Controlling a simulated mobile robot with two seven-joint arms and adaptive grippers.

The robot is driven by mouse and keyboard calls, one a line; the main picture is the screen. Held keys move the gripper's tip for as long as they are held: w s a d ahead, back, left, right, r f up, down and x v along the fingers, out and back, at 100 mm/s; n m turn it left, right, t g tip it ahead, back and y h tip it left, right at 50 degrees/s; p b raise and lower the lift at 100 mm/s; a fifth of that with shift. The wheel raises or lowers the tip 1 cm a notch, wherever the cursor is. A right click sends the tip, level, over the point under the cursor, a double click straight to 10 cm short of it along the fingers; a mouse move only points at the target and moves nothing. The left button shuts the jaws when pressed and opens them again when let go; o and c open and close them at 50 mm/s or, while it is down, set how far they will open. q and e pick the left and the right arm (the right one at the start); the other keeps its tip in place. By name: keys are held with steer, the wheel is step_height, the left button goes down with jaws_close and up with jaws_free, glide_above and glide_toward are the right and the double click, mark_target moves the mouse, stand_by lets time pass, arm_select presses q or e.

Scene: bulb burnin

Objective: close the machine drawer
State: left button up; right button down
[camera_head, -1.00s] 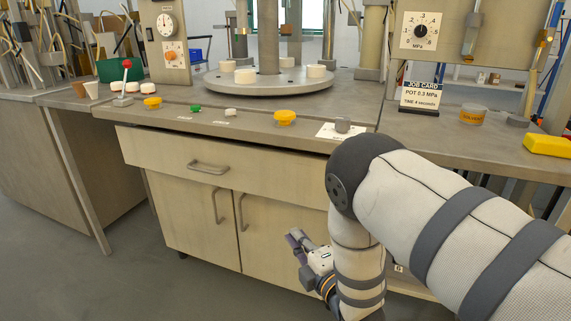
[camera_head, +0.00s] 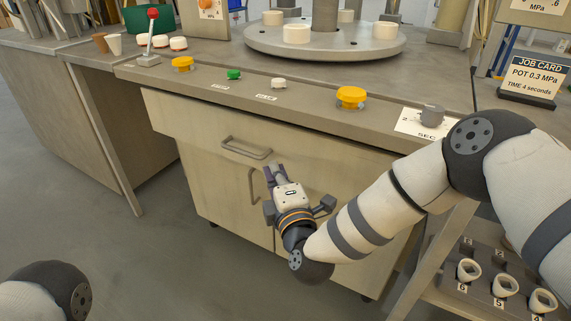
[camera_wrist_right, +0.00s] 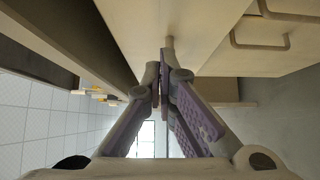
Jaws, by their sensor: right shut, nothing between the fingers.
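The machine drawer (camera_head: 190,121) is the wide pale wooden front under the bench top, with a grey bar handle (camera_head: 246,148). Its front stands out past the cabinet below, so it looks partly open. My right gripper (camera_head: 273,170) is in front of the drawer's lower part, just right of the handle and apart from it in the picture. Its fingers are shut and empty; they meet in the right wrist view (camera_wrist_right: 160,75), where a bar handle (camera_wrist_right: 262,42) shows at upper right. Whether the fingertips touch the drawer front is unclear. My left gripper is out of view.
Cabinet doors lie below the drawer, with a door handle (camera_head: 253,185) left of my right gripper. A shelf with numbered white rings (camera_head: 505,284) stands at lower right. The bench top carries yellow buttons (camera_head: 350,97) and a red-knobbed lever (camera_head: 150,40). The floor at left is clear.

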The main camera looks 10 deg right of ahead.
mark_target(295, 154)
steer(key=shift+w+d, duration=0.6)
steer(key=shift+w, duration=0.2)
steer(key=shift+w+d, duration=0.6)
steer(key=shift+w, duration=0.2)
steer(key=w, duration=0.1)
steer(key=w+d, duration=0.2)
steer(key=shift+w+d, duration=0.25)
steer(key=shift+w, duration=0.1)
steer(key=w+d+b, duration=0.1)
steer(key=w, duration=0.1)
steer(key=w+d+b, duration=0.1)
steer(key=d, duration=0.1)
steer(key=shift+w+f, duration=0.2)
steer(key=shift+w, duration=0.2)
steer(key=shift+w+d+r, duration=0.1)
steer(key=shift+w+d, duration=0.05)
steer(key=shift+w, duration=0.05)
steer(key=shift+r, duration=0.25)
